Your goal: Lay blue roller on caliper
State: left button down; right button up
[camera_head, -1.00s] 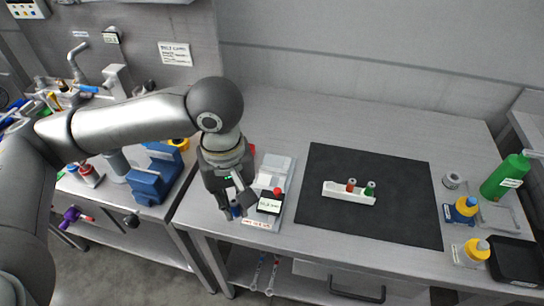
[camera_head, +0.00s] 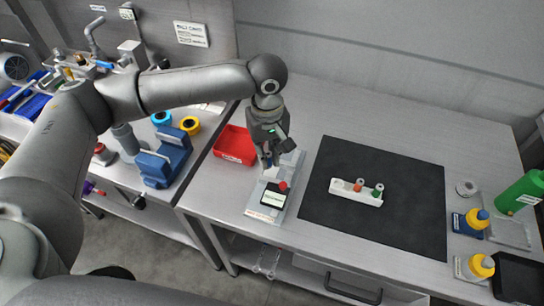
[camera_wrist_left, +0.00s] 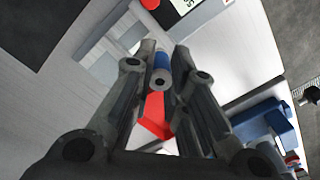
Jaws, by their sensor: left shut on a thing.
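My left gripper (camera_head: 270,160) points down over the far part of the caliper, behind its display. It is shut on the blue roller, a small blue and grey cylinder (camera_wrist_left: 162,68) between the fingertips in the left wrist view. The caliper (camera_head: 257,199) is a pale flat gauge with a black display block (camera_head: 273,197) and a red knob (camera_head: 283,186). Its grey jaws (camera_wrist_left: 98,42) show beside the fingers in the wrist view. I cannot tell whether the roller touches the caliper. My right gripper is not in view.
A white rack (camera_head: 345,191) with a red and a green roller stands on the black mat (camera_head: 400,180). A red bin (camera_head: 235,145) is left of the caliper. A blue vise (camera_head: 163,163) is farther left. Bottles (camera_head: 476,219) stand at the right. Bare table lies behind the mat.

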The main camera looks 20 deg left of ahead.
pick_arm(q)
jog(key=shift+w+f, duration=0.95)
jog(key=shift+f, duration=0.1)
jog(key=shift+w+f, duration=0.45)
jog(key=shift+f, duration=0.1)
jog(key=shift+w+f+p, duration=0.1)
jog(key=shift+f+p, duration=0.35)
jog(key=shift+f, duration=1.25)
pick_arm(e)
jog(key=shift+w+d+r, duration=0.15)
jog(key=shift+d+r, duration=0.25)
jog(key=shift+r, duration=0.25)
pick_arm(q)
jog(key=c, duration=1.4)
grip_release()
jog(key=shift+f, duration=0.1)
jog(key=shift+c, duration=0.2)
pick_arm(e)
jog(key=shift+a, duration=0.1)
pick_arm(q)
jog(key=shift+r, duration=0.45)
notch_tip(320, 180, up, 11)
jog(key=b, duration=0.1)
jog(key=shift+r+b, duration=0.2)
jog(key=shift+b, duration=0.15)
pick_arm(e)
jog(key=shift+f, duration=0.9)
